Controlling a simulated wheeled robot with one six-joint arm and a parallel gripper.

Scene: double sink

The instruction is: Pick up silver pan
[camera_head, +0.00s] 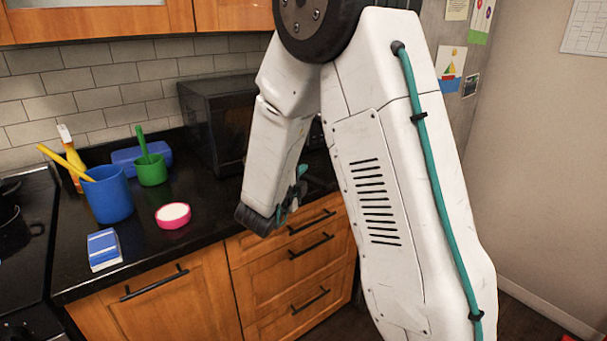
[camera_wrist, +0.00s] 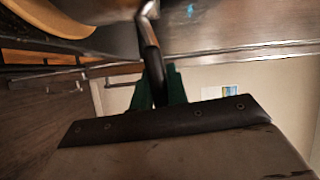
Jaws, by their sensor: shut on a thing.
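In the wrist view, the green fingers of my gripper (camera_wrist: 158,86) are shut on the dark handle of the silver pan (camera_wrist: 153,62). The handle runs up from between the fingers to a shiny metal neck at the top edge. Only a blurred part of the pan's body shows there; the rest is cut off. In the head view, my gripper (camera_head: 291,199) is partly hidden by my own arm, in front of the counter near the drawers. I cannot make out the silver pan in the head view.
A dark microwave (camera_head: 215,120) stands behind. Wooden drawers (camera_head: 290,277) are below.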

